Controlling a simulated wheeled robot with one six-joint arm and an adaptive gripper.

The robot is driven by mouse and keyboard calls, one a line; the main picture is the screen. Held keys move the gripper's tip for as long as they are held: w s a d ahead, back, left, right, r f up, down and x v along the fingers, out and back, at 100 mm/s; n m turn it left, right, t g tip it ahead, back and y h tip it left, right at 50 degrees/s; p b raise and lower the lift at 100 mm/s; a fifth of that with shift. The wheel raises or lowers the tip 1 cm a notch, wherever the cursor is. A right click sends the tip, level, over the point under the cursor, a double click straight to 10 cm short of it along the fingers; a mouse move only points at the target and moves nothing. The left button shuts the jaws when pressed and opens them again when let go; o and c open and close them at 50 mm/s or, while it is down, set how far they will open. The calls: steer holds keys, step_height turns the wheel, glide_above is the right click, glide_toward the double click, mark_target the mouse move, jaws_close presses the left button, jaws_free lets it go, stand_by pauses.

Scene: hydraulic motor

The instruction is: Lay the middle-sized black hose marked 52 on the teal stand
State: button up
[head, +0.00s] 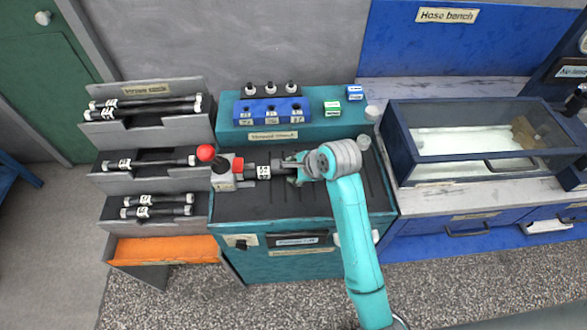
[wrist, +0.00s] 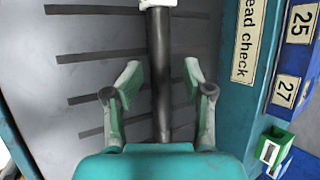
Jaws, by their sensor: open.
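A black hose (wrist: 158,85) with a white label lies over the dark slotted top of the teal stand (head: 268,222). In the head view its label (head: 263,171) shows, but I cannot read the number. Its left end is at a grey block with red knobs (head: 222,178); I cannot tell whether it is clamped there. My gripper (wrist: 162,76) is open, one finger on each side of the hose, with a gap to both. The wrist hides the hose's right end in the head view.
A grey rack (head: 150,133) at left holds several more black hoses on its tiers, above an orange tray (head: 165,249). A blue block (head: 272,111) and small green box (head: 332,107) stand at the stand's back. A glass tank (head: 480,138) is at right.

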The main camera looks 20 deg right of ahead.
steer(key=v, duration=1.2)
stand_by(0.3)
